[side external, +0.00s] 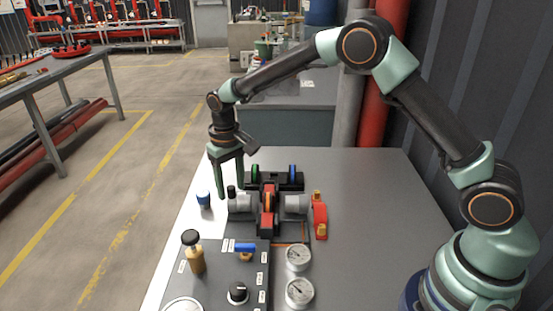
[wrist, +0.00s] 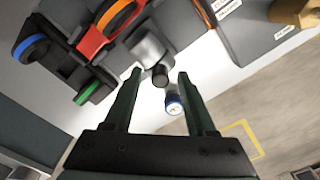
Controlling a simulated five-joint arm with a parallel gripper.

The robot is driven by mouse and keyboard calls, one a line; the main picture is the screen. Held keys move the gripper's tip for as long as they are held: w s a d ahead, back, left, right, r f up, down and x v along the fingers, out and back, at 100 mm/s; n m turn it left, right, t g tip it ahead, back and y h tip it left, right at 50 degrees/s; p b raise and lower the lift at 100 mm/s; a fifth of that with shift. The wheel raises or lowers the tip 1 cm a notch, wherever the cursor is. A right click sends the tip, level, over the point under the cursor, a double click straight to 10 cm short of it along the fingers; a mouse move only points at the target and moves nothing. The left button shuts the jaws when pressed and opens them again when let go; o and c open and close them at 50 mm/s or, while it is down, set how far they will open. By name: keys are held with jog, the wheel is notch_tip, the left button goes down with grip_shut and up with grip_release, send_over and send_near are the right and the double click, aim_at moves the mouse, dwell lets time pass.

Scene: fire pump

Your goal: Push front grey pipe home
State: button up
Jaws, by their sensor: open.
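Two short grey pipe pieces flank the red pump body (side external: 268,222) in the side view. The left grey pipe (side external: 243,206) lies just below my gripper, and the right grey pipe (side external: 297,203) is on the far side. The views do not settle which one is called front. In the wrist view a grey pipe (wrist: 147,48) with a black cap (wrist: 160,76) shows beyond and between my fingertips. My gripper (side external: 231,186) points down with its fingers apart and empty. It also shows open in the wrist view (wrist: 158,76). Contact with the pipe cannot be told.
A small blue-topped cylinder (side external: 203,200) stands left of the pump, close to the table edge; it shows in the wrist view (wrist: 174,104). The table (side external: 370,200) is clear at right.

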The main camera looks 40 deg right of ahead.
grip_shut()
dwell(1.3)
